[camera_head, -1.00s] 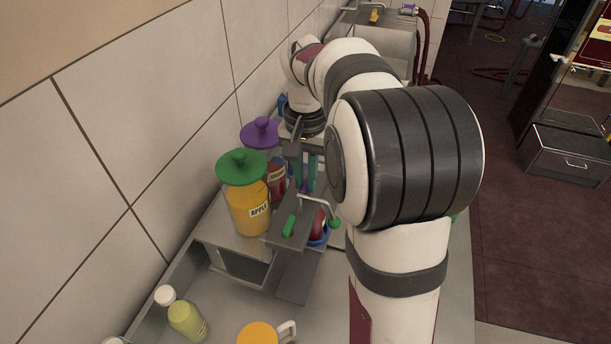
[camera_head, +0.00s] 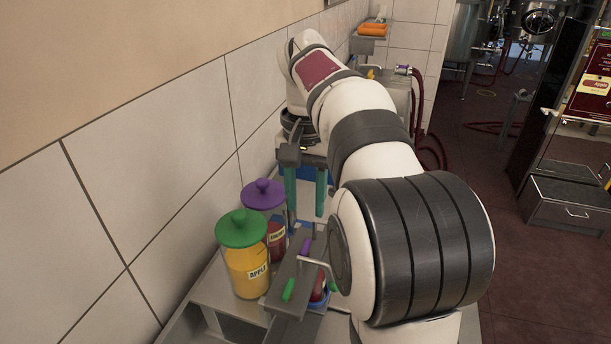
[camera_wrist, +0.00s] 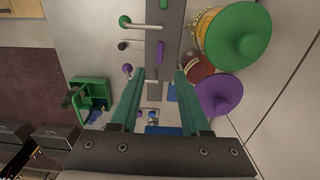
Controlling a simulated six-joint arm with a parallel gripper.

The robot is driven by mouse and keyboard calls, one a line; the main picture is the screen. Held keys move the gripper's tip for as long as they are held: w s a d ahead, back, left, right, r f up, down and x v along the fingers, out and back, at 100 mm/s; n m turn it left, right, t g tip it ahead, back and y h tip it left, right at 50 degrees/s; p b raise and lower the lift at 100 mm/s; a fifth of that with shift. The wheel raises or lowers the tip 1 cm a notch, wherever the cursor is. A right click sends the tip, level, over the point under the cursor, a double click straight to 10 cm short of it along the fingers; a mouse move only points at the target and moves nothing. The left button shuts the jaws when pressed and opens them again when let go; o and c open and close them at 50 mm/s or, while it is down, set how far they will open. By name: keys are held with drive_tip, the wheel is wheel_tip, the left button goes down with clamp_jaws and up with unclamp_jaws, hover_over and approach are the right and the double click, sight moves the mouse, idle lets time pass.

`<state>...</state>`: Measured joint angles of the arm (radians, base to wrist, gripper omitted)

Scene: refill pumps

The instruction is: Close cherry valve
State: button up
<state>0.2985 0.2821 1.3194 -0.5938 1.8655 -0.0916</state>
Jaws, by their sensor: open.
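The cherry jar (camera_head: 275,235) has a purple lid (camera_head: 263,194) and red contents; its lid also shows in the wrist view (camera_wrist: 219,93). A short purple handle (camera_head: 305,247) sits on the grey dispenser bar beside it. In the wrist view this purple handle (camera_wrist: 161,52) lies lengthwise along the bar, beyond my fingertips. A lever with a purple knob (camera_wrist: 128,68) sticks out to the left, near my left finger. My gripper (camera_head: 305,212) is open and empty, its teal fingers pointing down behind the dispenser; in the wrist view the fingers (camera_wrist: 159,74) are spread apart.
The apple jar (camera_head: 246,265) with a green lid stands beside the cherry jar. A green handle (camera_head: 288,290) and a lever with a green knob (camera_wrist: 125,21) are on the same bar. The tiled wall is close behind the jars. A green box (camera_wrist: 92,94) lies left.

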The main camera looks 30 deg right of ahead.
wheel_tip(320, 180, up, 6)
drive_tip(key=shift+r, duration=0.1)
idle(0.4)
